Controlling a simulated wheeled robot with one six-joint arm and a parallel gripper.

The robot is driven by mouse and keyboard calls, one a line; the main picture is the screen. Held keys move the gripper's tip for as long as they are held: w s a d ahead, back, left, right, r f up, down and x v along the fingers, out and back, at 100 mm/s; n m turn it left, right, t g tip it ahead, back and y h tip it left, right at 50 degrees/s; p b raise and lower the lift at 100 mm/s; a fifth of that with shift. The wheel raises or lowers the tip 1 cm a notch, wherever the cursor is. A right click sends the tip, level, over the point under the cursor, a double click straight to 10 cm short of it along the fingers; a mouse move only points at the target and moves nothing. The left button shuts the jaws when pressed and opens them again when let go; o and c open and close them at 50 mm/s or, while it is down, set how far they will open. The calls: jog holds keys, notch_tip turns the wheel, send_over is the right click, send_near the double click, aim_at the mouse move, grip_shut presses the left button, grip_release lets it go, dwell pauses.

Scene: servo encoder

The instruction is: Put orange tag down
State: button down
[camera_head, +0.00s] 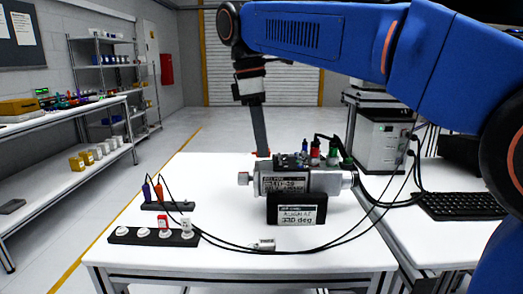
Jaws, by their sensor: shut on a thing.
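My gripper (262,148) points down behind the grey servo encoder (292,182), at the back of the white table. It is shut on the orange tag (261,154), of which only a small orange-red bit shows at the fingertips. The encoder body hides what lies below the tag, so I cannot tell whether it touches the table.
A black strip (153,237) at front left holds a red tag (163,222) and white pieces. Two probes (152,192) stand in a dark holder (167,206). Black cables cross the table (225,270).

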jog(key=shift+f, duration=1.05)
jog(key=shift+f, duration=0.15)
jog(key=c, duration=1.6)
grip_release()
